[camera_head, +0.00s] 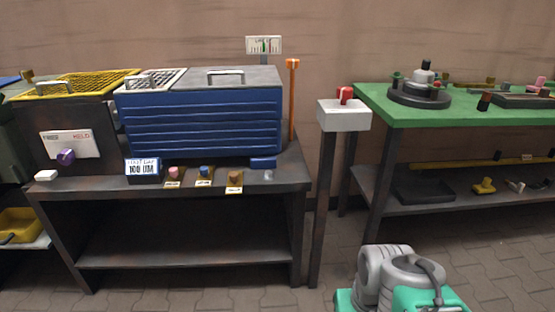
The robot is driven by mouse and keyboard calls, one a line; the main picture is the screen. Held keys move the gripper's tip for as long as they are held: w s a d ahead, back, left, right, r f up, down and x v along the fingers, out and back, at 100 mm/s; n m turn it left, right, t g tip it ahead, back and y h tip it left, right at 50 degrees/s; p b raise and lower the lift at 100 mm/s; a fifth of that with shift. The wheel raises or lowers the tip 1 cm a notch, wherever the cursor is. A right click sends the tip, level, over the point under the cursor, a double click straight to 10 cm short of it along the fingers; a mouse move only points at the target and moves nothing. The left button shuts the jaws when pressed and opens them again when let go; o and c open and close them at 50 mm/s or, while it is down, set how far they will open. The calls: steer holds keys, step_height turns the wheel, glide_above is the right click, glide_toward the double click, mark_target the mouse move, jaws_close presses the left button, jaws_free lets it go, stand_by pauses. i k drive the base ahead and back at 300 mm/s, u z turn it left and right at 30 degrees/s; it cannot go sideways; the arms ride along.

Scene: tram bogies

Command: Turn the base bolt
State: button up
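A round black base (420,97) stands on the green-topped table at the right. A grey stepped piece with a dark knob on top (424,76) sits on it. Small green-topped parts stand at the base's rim; the frame is too small to tell which, if any, is the base bolt. Part of my own grey and teal arm (400,285) shows at the bottom, in front of the tables and apart from them. My gripper's fingers are not in view.
A blue ribbed box (200,125) stands on the dark left table (230,187), with several small coloured knobs along its front. A post with a white box and red button (344,112) stands between the tables. Bare paved floor (500,265) lies before the green table (460,115).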

mark_target(269, 175)
steer(key=u, duration=0.05)
steer(key=i, duration=1.1)
steer(key=u, duration=2.3)
